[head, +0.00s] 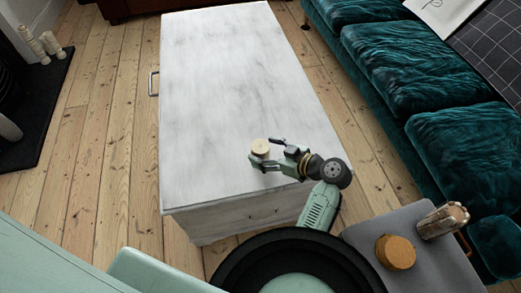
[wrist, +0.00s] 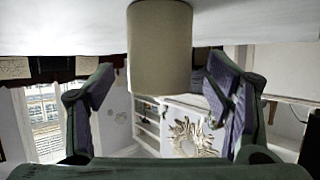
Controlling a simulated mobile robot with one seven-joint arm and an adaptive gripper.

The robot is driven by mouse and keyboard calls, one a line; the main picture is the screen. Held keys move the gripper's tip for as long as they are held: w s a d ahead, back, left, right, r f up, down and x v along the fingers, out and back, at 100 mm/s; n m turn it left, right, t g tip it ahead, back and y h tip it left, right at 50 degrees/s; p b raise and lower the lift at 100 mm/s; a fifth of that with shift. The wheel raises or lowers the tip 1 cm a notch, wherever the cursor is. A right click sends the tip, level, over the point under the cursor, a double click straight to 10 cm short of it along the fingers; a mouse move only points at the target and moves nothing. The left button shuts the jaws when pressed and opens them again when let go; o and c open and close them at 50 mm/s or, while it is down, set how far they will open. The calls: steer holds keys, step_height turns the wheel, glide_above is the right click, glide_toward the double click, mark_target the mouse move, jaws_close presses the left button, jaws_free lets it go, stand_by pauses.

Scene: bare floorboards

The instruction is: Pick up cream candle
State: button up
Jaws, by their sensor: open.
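The cream candle (head: 260,147) is a short, pale cylinder standing upright on the white marbled table (head: 235,75), near its front right part. My gripper (head: 266,152) is open at the candle, with one finger on each side of it. In the wrist view the candle (wrist: 160,50) shows as a wide beige cylinder at top centre, its one end against the pale tabletop. The two finger pads of my gripper (wrist: 158,88) stand apart, with visible gaps on both sides of the candle.
A teal sofa (head: 420,85) runs along the right. The rest of the tabletop is clear.

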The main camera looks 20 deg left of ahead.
steer(key=shift+x, duration=1.1)
steer(key=c, duration=1.4)
steer(key=shift+r, duration=0.15)
